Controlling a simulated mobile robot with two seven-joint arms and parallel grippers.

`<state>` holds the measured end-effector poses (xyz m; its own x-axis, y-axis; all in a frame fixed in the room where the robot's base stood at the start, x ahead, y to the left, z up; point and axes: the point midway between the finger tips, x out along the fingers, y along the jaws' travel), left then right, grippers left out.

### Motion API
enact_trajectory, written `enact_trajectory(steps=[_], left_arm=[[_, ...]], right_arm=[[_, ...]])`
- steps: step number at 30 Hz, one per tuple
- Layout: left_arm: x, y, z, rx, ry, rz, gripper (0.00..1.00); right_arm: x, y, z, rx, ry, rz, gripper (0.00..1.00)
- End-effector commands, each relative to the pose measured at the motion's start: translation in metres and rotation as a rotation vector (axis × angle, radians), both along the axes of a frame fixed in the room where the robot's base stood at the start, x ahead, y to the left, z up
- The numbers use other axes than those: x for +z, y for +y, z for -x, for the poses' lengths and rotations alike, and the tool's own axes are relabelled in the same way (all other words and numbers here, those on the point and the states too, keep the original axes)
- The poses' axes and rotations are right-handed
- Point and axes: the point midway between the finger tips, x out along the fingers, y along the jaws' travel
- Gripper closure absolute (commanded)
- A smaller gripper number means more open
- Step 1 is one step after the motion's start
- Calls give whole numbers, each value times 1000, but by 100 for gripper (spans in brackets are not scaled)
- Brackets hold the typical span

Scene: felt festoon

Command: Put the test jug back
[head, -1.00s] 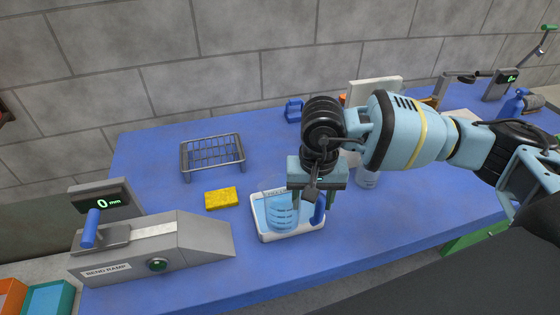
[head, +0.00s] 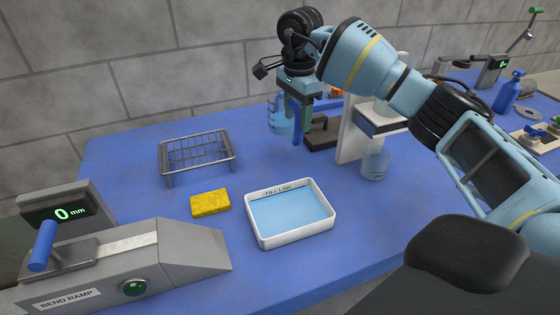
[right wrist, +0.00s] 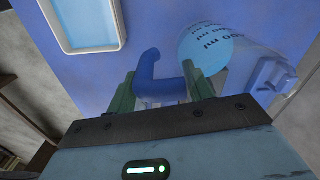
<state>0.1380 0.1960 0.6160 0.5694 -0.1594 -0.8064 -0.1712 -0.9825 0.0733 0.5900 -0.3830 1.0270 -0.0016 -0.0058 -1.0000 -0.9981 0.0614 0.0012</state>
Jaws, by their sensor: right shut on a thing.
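The test jug (head: 279,120) is a clear cup with a blue handle. It is held up off the table behind the tray, at the upper middle of the head view. Its inside looks light blue. My right gripper (head: 300,103) is shut on the blue handle. In the right wrist view the handle (right wrist: 149,72) sits between the fingers (right wrist: 160,90), and the jug (right wrist: 203,48) with dark volume marks is beyond it. My left gripper is not in view.
A white tray (head: 289,239) marked FILL LINE holds light blue liquid. A yellow sponge (head: 210,203), a wire rack (head: 197,152) and the bend ramp (head: 150,260) are to its left. A clear beaker (head: 375,165) stands by a white upright (head: 347,135).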

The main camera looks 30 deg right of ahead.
Motion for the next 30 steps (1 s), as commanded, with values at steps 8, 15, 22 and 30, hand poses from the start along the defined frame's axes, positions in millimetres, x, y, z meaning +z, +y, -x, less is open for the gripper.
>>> enact_trajectory(steps=[8,15,22,30], left_arm=[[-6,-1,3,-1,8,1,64],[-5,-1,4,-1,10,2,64],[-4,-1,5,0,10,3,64],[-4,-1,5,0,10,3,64]], right_arm=[[6,-10,-5,-101,-1,-10,93],[-22,-10,-4,-99,2,-8,93],[-53,-10,-5,-97,-1,-9,93],[-60,-10,-5,-97,-1,-9,93]])
